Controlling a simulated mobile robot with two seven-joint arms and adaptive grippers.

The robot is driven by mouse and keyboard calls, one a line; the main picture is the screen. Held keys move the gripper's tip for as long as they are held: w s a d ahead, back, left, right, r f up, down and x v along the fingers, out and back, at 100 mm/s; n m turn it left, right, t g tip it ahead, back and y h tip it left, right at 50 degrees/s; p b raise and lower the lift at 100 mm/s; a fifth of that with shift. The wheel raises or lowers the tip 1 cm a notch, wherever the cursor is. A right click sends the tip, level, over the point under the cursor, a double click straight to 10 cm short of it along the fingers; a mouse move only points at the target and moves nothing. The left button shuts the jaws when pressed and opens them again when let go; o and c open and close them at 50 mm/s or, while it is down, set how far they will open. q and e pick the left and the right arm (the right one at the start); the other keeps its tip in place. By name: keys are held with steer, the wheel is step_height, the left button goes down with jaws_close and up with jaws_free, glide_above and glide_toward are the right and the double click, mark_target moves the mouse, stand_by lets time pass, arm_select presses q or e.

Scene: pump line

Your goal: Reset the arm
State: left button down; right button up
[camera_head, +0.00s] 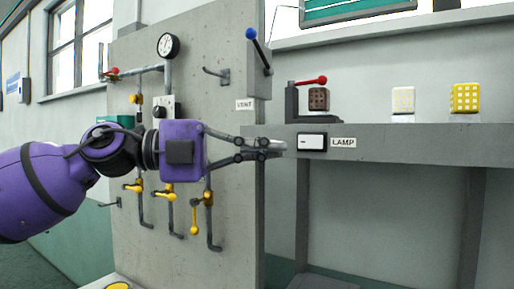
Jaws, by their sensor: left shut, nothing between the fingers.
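My left arm comes in from the left and reaches across the grey pump panel. My left gripper (272,148) is shut and empty, its fingertips pointing right. In the picture the tips lie just left of the white lamp switch (312,141), beside the LAMP label (343,142) on the shelf's front edge. I cannot tell whether the tips touch anything. My right gripper is not in view.
The panel (235,205) carries a gauge (168,46), pipes with yellow valve handles (194,220) and a blue-knobbed lever (252,34). A red-handled device (307,83), a brown block (318,98), a pale block (403,100) and a yellow block (466,98) stand on the shelf (430,130).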

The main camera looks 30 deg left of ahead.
arm_select(q)
steer(key=shift+s+a, duration=0.3)
steer(key=shift+s, duration=0.3)
